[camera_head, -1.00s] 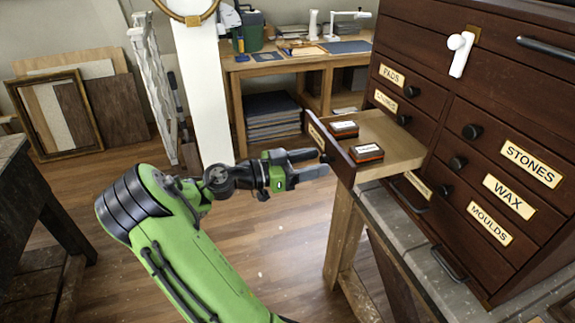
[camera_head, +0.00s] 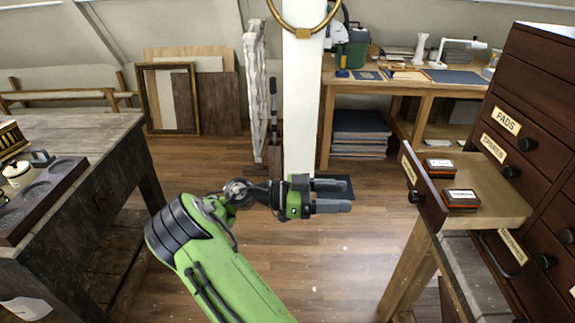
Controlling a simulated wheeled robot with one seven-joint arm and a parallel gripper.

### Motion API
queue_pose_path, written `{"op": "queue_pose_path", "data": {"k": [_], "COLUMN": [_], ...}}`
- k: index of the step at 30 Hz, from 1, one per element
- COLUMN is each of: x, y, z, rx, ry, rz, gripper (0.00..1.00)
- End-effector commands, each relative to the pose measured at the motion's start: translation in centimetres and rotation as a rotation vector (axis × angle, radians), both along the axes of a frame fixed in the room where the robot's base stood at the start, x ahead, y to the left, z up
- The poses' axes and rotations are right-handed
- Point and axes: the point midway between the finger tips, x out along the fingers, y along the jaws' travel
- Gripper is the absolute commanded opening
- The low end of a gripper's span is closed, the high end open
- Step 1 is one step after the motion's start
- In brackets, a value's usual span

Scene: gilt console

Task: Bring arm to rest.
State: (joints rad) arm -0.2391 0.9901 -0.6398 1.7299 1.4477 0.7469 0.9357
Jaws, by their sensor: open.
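My gripper (camera_head: 335,195) is open and empty, held out over the wooden floor near the middle of the view. Its fingers point right, toward the pulled-out drawer (camera_head: 508,200), with a clear gap between them. My green arm (camera_head: 215,262) reaches up from the bottom of the view, bent at the elbow. Two small dark boxes with white labels, one behind (camera_head: 439,168) and one in front (camera_head: 461,199), lie in the open drawer.
The dark drawer cabinet (camera_head: 537,100) stands on the right. A dark workbench (camera_head: 107,133) with a tray of round hollows (camera_head: 40,190) is at left. A white post (camera_head: 302,100) rises behind my gripper. Open floor lies between bench and cabinet.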

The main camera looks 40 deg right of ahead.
Motion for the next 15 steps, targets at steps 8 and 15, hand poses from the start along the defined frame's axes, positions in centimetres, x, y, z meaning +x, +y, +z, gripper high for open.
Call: {"op": "queue_pose_path", "data": {"k": [8,15], "x": [-0.3,-1.7], "y": [-0.2,1.0], "z": [-0.1,-2.7], "rx": [0.063,0.755], "ry": [-0.007,-0.042], "rz": [0.004,0.252], "gripper": [0.54,0.54]}}
